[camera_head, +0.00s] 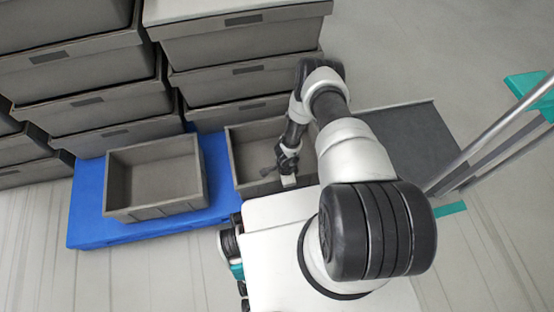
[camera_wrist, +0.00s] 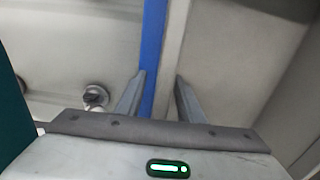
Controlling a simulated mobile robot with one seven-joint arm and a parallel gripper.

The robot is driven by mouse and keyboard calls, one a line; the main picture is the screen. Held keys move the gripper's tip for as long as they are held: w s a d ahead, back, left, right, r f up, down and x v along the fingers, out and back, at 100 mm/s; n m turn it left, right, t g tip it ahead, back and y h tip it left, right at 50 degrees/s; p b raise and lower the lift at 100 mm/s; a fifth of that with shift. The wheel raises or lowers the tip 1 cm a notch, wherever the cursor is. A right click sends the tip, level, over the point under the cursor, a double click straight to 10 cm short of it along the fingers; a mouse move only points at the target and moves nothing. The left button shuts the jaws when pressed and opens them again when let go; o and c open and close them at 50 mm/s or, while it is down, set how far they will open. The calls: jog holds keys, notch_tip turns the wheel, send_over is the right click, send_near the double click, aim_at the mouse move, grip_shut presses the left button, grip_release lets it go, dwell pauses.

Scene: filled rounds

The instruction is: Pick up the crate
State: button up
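Two open, empty-looking grey crates sit side by side on a blue pallet (camera_head: 90,215) in the head view. The left crate (camera_head: 153,172) is in full view. The right crate (camera_head: 236,160) is partly hidden by my arm. My gripper (camera_head: 289,181) points down at the front side of the right crate. In the wrist view my gripper (camera_wrist: 162,76) has its two fingers apart with nothing clamped between them. A pale grey crate wall (camera_wrist: 177,40) and a strip of the blue pallet show between and beyond the fingertips. I cannot tell whether the fingers straddle the rim.
Stacks of grey crates (camera_head: 95,75) rise behind the two open ones, with another stack (camera_head: 240,45) beside them. A dark grey platform (camera_head: 410,140) and a teal-and-metal frame (camera_head: 500,130) stand at the right. The floor at the front left is clear.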

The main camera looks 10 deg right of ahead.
grip_shut()
jog(key=shift+w+r, duration=0.1)
dwell(1.2)
